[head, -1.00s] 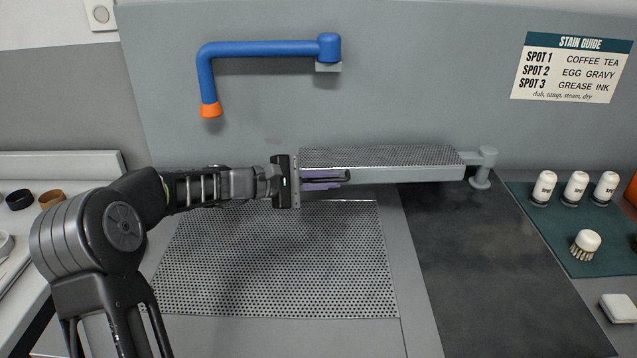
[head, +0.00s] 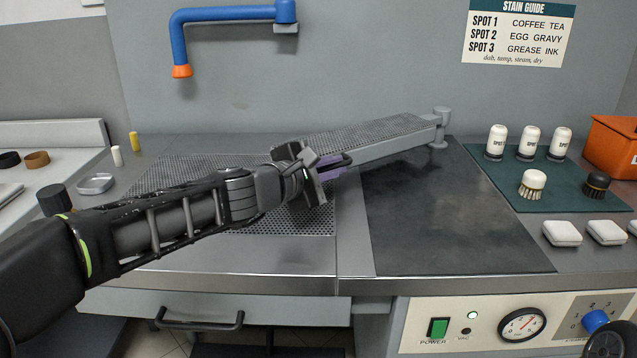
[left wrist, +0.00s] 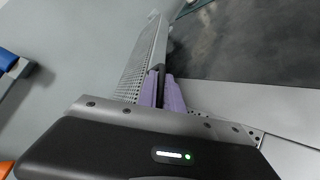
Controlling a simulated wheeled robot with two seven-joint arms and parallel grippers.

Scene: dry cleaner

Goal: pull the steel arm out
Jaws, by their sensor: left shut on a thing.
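The steel arm (head: 395,135) is a long perforated bar on a pivot post (head: 440,128) at the back of the counter. It slants from the post toward the front left, over the counter. It also shows in the left wrist view (left wrist: 146,55). My left gripper (head: 333,168) is at the arm's free end, its purple fingers shut on the dark handle (head: 338,163) there. In the left wrist view the purple fingers (left wrist: 165,92) lie on both sides of the handle. My right gripper is not in view.
A perforated plate (head: 290,222) and a dark pad (head: 440,220) lie under the arm. A blue pipe (head: 225,14) hangs on the back wall. White bottles (head: 528,142) and brushes (head: 532,184) stand on a green mat at right. A control panel (head: 480,322) is below the front edge.

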